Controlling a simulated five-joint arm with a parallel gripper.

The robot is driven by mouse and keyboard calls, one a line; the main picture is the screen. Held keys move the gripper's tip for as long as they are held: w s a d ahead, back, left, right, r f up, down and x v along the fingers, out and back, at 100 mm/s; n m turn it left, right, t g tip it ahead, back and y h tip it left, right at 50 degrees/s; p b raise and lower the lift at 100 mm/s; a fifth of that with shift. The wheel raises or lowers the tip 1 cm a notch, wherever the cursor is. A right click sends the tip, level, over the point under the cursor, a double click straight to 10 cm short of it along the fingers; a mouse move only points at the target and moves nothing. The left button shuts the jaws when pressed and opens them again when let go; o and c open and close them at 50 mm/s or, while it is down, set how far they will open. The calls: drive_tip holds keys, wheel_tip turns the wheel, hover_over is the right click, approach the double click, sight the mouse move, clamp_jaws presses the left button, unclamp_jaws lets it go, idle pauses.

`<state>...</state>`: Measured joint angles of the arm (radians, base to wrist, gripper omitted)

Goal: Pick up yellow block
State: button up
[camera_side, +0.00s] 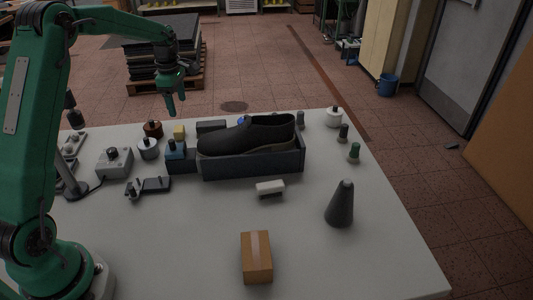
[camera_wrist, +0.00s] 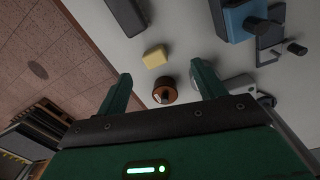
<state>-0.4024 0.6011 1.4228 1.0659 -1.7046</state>
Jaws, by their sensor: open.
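A small yellow block (camera_side: 179,132) lies on the white table near its back edge, left of the dark tray with the shoe. It also shows in the wrist view (camera_wrist: 155,57), beyond my fingertips and roughly between their lines. My gripper (camera_side: 172,108) is above the table's back edge, higher than the block and apart from it. In the wrist view my gripper (camera_wrist: 160,75) has its two green fingers spread, with nothing held between them.
A brown-red round pot (camera_side: 153,129) stands just left of the block; a dark block (camera_side: 211,126) is to its right. A blue-topped device (camera_side: 178,155) and a white knobbed pot (camera_side: 148,148) stand in front. The dark tray (camera_side: 250,167) holds a shoe.

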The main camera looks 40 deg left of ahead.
sight(179, 128)
drive_tip(key=a+f+n, duration=0.2)
drive_tip(key=f, duration=0.1)
drive_tip(key=w+a+f, duration=0.1)
drive_tip(key=f, duration=0.1)
drive_tip(key=shift+a+n+g, duration=0.25)
drive_tip(key=shift+n+g, duration=0.05)
drive_tip(key=shift+n, duration=0.1)
drive_tip(key=shift+f, duration=1.25)
drive_tip(key=shift+s+f, duration=0.15)
drive_tip(key=shift+f, duration=2.45)
drive_tip(key=shift+c, duration=0.2)
drive_tip(key=c, duration=1)
